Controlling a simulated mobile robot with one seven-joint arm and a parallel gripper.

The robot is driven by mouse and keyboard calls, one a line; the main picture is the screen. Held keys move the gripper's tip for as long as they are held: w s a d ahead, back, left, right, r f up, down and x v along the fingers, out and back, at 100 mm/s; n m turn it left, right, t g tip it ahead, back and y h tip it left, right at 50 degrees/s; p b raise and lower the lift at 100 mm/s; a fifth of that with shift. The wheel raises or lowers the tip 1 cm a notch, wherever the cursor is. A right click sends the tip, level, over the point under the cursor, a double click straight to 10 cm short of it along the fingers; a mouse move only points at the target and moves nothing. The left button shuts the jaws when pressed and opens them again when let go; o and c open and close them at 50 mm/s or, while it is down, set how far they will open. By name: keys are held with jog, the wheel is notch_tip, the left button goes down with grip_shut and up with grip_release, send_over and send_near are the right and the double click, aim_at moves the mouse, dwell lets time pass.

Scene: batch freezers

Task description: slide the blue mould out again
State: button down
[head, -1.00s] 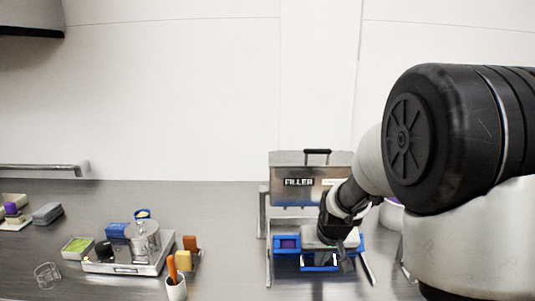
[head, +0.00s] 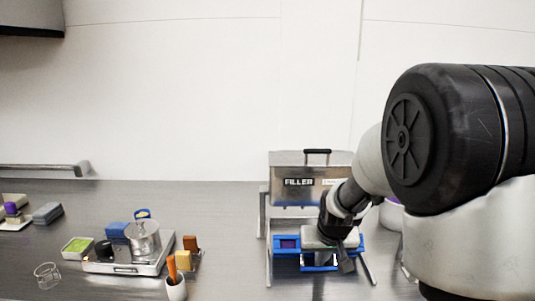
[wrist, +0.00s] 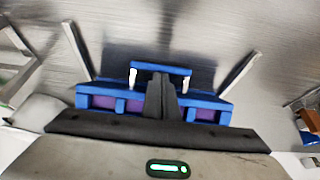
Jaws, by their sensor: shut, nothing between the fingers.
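The blue mould (head: 288,254) sits low between the legs of the steel filler (head: 312,193), on the counter. Purple filling shows in its compartments. In the wrist view the mould (wrist: 101,97) has a blue handle bar (wrist: 180,69) on two white posts. My gripper (head: 346,266) is at the front right of the mould in the head view and hides part of it. In the wrist view its fingers (wrist: 159,78) are shut and empty, overlapping the mould's middle and reaching near the handle bar. I cannot tell whether they touch it.
Filler legs (wrist: 78,50) (wrist: 239,71) flank the mould. To the left stand a steel tray (head: 103,267) with a pot, an orange-handled tool in a white cup (head: 176,289), and a clear glass (head: 47,275). The counter between cup and filler is clear.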

jog(key=shift+s+f, duration=0.4)
jog(key=shift+f, duration=0.15)
jog(key=shift+s, duration=0.7)
jog(key=shift+s+r, duration=0.2)
jog(key=shift+s, duration=0.45)
jog(key=shift+s+r+b, duration=0.1)
jog(key=shift+s+b, duration=0.2)
jog(key=shift+s, duration=2.1)
jog(key=s, duration=0.7)
dwell(1.2)
jog(key=shift+s+b, duration=0.75)
jog(key=shift+b, duration=0.15)
dwell(0.9)
